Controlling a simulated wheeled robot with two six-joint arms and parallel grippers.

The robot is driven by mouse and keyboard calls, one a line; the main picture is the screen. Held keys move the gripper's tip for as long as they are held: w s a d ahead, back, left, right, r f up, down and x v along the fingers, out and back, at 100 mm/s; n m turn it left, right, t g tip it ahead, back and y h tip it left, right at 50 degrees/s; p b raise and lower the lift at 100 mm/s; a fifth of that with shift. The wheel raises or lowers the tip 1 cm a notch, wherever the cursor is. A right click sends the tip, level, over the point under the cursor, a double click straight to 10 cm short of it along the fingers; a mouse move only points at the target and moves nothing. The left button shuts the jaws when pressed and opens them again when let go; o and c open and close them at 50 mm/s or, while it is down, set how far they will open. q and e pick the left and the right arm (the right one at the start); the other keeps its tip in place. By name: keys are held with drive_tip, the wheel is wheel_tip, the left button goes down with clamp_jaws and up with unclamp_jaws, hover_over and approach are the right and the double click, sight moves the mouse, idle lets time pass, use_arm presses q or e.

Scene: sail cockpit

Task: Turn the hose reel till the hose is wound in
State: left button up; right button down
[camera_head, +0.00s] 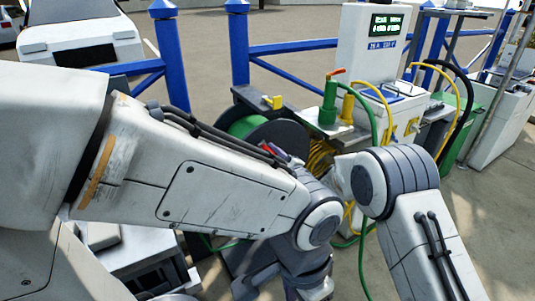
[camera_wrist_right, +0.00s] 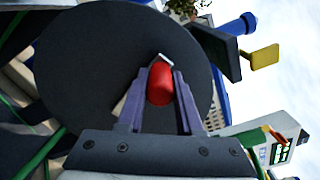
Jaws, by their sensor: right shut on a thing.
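The hose reel (camera_head: 281,131) stands behind my arms in the head view, with a dark round side disc and green hose (camera_head: 243,126) on its drum. The disc (camera_wrist_right: 100,75) fills much of the right wrist view. A red crank knob (camera_wrist_right: 160,86) sits in front of the disc. My right gripper (camera_head: 275,152) is at the reel, its two fingers shut on either side of the red knob. My left arm crosses the head view and bends down; its gripper is not visible. The lower part of the reel is hidden behind my arms.
A white service pedestal (camera_head: 355,45) with a green display stands behind the reel. Green and yellow taps (camera_head: 328,103) and yellow hose (camera_head: 320,157) are beside it. A loose green hose (camera_head: 363,265) reaches the ground. Blue railings (camera_head: 240,50) run behind.

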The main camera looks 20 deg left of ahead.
drive_tip(key=shift+r, duration=0.1)
drive_tip(key=c, duration=0.6)
unclamp_jaws()
drive_tip(key=v, duration=1)
drive_tip(key=shift+s+d+p, duration=0.1)
drive_tip(key=shift+d+p, duration=0.1)
drive_tip(key=shift+p, duration=0.2)
